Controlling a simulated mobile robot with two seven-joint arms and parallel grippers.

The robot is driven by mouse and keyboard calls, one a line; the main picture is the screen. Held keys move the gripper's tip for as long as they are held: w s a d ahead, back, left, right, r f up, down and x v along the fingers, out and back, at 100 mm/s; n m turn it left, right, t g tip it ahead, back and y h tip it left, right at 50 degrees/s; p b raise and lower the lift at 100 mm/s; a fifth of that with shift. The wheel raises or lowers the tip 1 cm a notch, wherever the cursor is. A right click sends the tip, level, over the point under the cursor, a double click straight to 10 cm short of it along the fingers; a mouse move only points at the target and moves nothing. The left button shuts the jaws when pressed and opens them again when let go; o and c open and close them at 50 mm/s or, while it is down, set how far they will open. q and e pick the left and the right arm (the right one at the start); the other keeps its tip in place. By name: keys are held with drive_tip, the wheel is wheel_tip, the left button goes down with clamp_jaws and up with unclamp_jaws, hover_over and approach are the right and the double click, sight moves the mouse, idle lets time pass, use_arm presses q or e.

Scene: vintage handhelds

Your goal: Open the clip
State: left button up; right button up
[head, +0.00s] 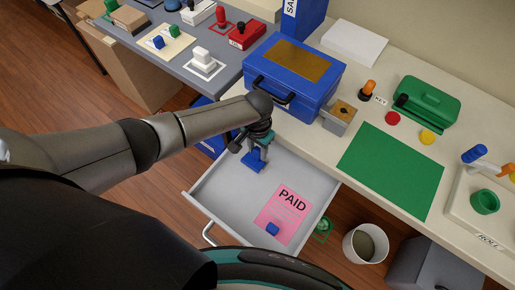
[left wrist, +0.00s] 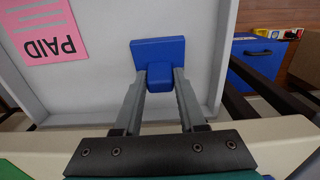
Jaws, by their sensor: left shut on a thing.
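A blue clip-like piece (left wrist: 158,50), a flat plate with a smaller block on its near side, is at the inner wall of the open grey drawer (head: 210,185). My left gripper (left wrist: 160,76) is shut on the block, one finger on each side. In the head view the gripper (head: 257,153) reaches down into the drawer with the blue piece (head: 252,163) under it. A pink PAID sheet (head: 287,205) lies in the drawer, with a small blue block (head: 272,228) on its lower end. I cannot tell which blue piece is the clip. My right gripper is not in view.
A blue box with a black handle (head: 315,98) stands on the desk behind my left gripper. A green mat (head: 390,170) and a green hole punch (head: 428,98) lie to the right. A white bin (head: 365,243) is on the floor, right of the drawer.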

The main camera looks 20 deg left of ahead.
use_arm(q)
clamp_jaws()
drive_tip(key=shift+w, duration=0.1)
drive_tip(key=shift+w+d+f+g+y+b, duration=0.15)
drive_tip(key=shift+w+g+y+b, duration=0.15)
drive_tip(key=shift+g+b, duration=0.4)
drive_tip(key=shift+g, duration=0.3)
drive_tip(key=o, duration=0.8)
unclamp_jaws()
drive_tip(key=shift+o, duration=0.2)
